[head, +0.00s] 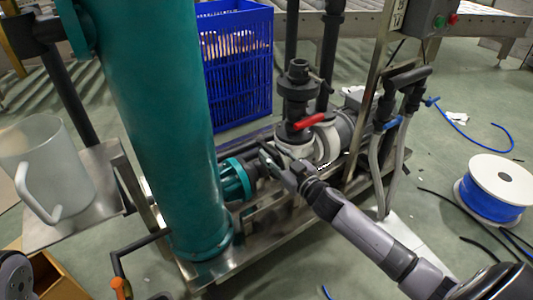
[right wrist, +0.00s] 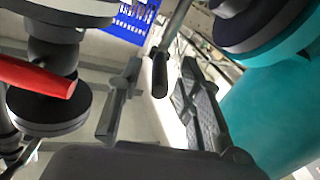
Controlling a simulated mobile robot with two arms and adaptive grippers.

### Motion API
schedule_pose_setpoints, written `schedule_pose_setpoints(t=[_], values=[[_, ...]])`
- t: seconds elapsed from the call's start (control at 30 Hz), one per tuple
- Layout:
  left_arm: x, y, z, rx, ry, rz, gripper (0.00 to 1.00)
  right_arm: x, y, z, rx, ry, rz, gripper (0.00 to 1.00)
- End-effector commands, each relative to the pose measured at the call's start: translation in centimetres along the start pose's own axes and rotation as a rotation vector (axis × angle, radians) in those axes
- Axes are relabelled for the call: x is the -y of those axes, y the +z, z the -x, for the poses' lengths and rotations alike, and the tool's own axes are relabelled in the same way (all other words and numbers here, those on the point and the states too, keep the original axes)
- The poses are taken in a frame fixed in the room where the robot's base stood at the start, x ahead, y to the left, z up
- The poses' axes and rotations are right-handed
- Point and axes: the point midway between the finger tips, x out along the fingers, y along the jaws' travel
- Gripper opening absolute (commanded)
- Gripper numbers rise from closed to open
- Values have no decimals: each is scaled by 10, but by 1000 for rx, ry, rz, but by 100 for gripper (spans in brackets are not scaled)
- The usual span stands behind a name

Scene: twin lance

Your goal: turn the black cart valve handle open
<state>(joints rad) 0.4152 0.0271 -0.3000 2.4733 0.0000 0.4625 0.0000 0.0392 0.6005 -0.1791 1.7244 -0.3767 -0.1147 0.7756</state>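The black valve handle (right wrist: 160,76) shows in the right wrist view as a dark rounded bar, lying between the two spread fingers of my right gripper (right wrist: 158,100). I see a gap on both sides of it, and no finger clearly touches it. In the head view my right gripper (head: 270,160) reaches in from the lower right to the cart's pipework, beside the teal flange (head: 236,180). There the handle is hard to tell apart from the dark fingers. My left gripper is not in view.
A red valve handle (head: 308,122) sits just above my right gripper, on the black upright pipe. The big teal column (head: 155,130) stands close on the left. A clear pitcher (head: 48,165), a blue crate (head: 235,100) and a blue spool (head: 492,205) stand around the cart.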

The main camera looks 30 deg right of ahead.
Motion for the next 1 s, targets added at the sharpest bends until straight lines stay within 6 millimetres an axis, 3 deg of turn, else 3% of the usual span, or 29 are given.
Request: schedule_pose_setpoints(t=[0.1,0.3,0.67,1.0], values=[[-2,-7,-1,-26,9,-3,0,0,2,-19,-2,1,1,34],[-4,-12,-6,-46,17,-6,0,0,1,-36,0,0,0,34],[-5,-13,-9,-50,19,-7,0,0,0,-40,1,1,-1,34],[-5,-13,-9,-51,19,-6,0,0,0,-40,1,1,-1,12]])
